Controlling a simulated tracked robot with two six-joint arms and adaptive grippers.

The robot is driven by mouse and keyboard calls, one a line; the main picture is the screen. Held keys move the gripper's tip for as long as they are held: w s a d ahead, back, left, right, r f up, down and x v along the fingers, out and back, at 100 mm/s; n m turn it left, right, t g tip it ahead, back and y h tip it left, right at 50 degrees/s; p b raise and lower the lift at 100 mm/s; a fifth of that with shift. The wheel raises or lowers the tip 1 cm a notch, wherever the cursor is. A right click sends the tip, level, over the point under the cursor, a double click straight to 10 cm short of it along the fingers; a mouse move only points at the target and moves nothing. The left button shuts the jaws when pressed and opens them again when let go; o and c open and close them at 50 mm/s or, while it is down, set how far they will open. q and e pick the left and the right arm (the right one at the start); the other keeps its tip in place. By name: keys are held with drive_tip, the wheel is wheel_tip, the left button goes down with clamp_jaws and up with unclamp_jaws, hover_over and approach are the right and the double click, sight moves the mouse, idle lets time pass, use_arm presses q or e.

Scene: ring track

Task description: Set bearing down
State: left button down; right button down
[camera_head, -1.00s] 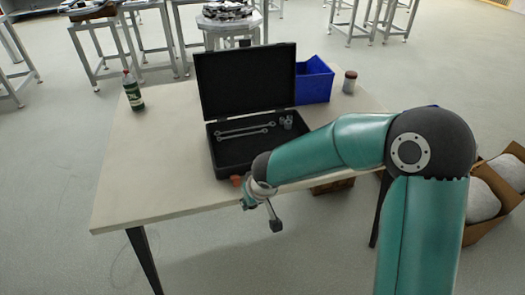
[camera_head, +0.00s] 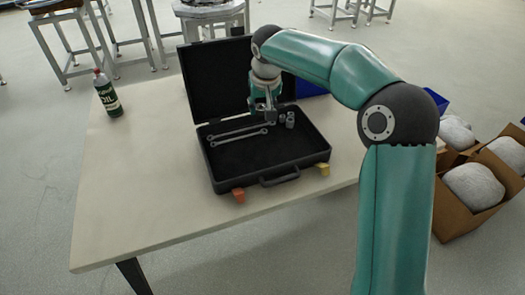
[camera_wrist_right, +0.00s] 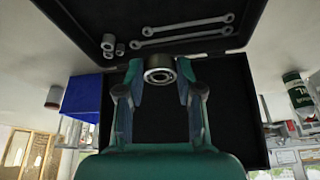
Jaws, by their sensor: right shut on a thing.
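The bearing (camera_wrist_right: 159,75), a short metal ring, sits between the fingertips of my right gripper (camera_head: 267,114) in the right wrist view. That gripper (camera_wrist_right: 160,68) is shut on it. In the head view the gripper points down over the back part of the open black case (camera_head: 245,157), in front of its raised lid. The bearing is too small to make out there. Whether it touches the case floor cannot be told. My left gripper is not in view.
Two wrenches (camera_head: 238,134) and several small metal sockets (camera_head: 290,120) lie in the case. The case's front floor is bare. A green bottle (camera_head: 107,94) stands at the table's left. A blue bin (camera_head: 312,88) is partly hidden behind my arm. Boxes stand on the floor at right.

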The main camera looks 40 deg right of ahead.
hover_over(265, 153)
drive_tip(key=s, duration=0.2)
drive_tip(key=f, duration=1.2)
drive_tip(key=shift+w+a+b, duration=0.25)
drive_tip(key=shift+b, duration=0.05)
drive_tip(key=shift+f, duration=2.4)
drive_tip(key=shift+f, duration=0.1)
drive_tip(key=c, duration=0.7)
unclamp_jaws()
drive_tip(key=shift+c, duration=0.2)
drive_tip(key=v, duration=1.2)
drive_tip(key=shift+a, duration=0.1)
